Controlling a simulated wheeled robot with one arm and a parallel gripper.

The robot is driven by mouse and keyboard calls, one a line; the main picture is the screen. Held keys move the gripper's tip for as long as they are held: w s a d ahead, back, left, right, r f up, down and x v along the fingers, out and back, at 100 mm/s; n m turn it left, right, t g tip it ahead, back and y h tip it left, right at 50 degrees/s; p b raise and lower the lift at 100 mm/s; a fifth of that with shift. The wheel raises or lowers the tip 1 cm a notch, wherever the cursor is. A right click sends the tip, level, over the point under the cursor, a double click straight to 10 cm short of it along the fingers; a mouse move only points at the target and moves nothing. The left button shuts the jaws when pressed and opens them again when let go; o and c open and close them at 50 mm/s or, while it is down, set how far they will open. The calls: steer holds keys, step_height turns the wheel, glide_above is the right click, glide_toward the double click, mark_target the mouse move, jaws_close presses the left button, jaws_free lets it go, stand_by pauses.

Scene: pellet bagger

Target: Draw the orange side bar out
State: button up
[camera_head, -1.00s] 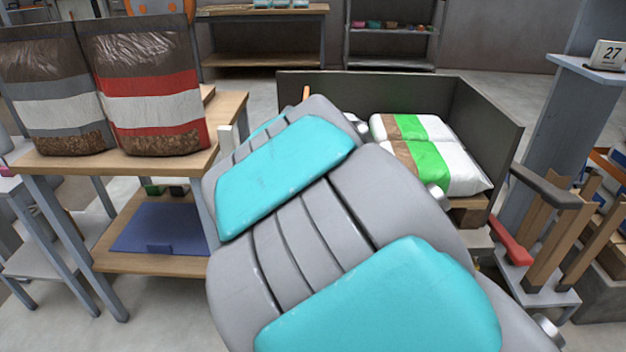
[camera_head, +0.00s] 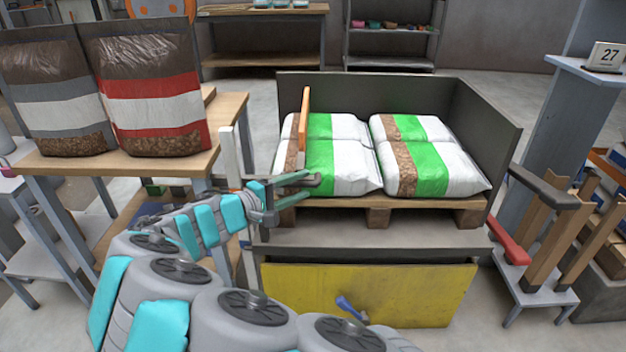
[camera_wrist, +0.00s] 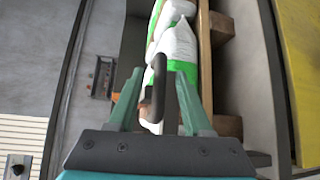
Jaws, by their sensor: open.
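The orange side bar (camera_head: 304,120) stands up at the left side of the bay, by the left bags. Its lower part is hard to make out behind my gripper. My gripper (camera_head: 300,190) is at the front left corner of the bay, pointing right, with its fingers apart. In the wrist view my gripper (camera_wrist: 159,88) has a dark curved handle (camera_wrist: 158,75) between its open fingers. I cannot tell whether the fingers touch it, or whether the handle belongs to the orange bar.
White and green bags (camera_head: 430,165) lie on a wooden pallet (camera_head: 440,203) inside a dark-walled bay (camera_head: 400,85). A yellow panel (camera_head: 410,295) with a blue handle (camera_head: 348,306) is below. A white post (camera_head: 230,155) stands left of my gripper. A wooden table (camera_head: 140,165) holds two large bags.

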steer(key=shift+x, duration=2.3)
steer(key=c, duration=0.8)
steer(key=shift+s+f, duration=0.1)
steer(key=shift+f, duration=0.05)
